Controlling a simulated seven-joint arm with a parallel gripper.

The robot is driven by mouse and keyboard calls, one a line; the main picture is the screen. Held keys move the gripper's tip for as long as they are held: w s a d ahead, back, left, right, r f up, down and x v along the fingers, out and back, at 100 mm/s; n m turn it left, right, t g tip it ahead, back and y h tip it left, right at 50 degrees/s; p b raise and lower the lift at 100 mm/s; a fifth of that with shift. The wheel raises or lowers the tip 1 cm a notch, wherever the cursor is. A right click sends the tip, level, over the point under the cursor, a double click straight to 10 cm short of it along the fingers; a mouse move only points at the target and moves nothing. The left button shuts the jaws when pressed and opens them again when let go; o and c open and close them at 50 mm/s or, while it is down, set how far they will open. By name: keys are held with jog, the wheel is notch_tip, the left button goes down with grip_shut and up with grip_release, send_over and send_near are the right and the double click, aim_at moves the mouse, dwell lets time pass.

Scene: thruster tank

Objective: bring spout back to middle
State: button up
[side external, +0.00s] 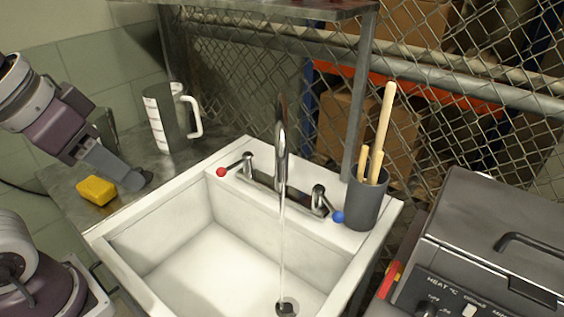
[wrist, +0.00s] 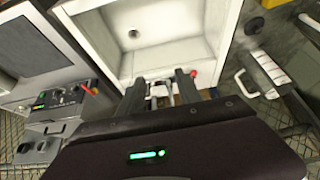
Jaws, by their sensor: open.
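The chrome spout (side external: 281,145) stands upright at the back rim of the white sink (side external: 140,220), between two taps. Its bend is seen nearly edge-on. Water runs from it down to the drain (side external: 286,306). The red-knobbed tap (side external: 247,163) is on its left and the blue-knobbed tap (side external: 319,201) on its right. My gripper (side external: 143,181) is left of the sink, apart from the spout. In the wrist view, my gripper (wrist: 159,84) is open with nothing visibly gripped; the spout is hard to make out there. The red knob (wrist: 193,72) shows beside one finger.
A yellow sponge (side external: 97,190) and a measuring jug (side external: 168,120) stand on the left counter. A grey holder (side external: 367,203) with wooden handles sits at the sink's back right corner. A grey heater unit (side external: 500,240) is at the right. A fence and pipes are behind.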

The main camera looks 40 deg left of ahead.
aim_at(279, 154)
jog(key=shift+n+g, duration=0.3)
jog(key=shift+g, duration=0.2)
jog(key=w+d, duration=0.4)
jog(key=w, duration=0.1)
jog(key=w+d+r, duration=0.1)
jog(key=w+d, duration=0.3)
jog(key=w, duration=0.2)
jog(key=w+d, duration=0.5)
jog(key=shift+w+r, duration=0.4)
jog(key=x, duration=0.7)
jog(key=shift+w, duration=0.2)
grip_shut()
jog(key=shift+d, duration=0.1)
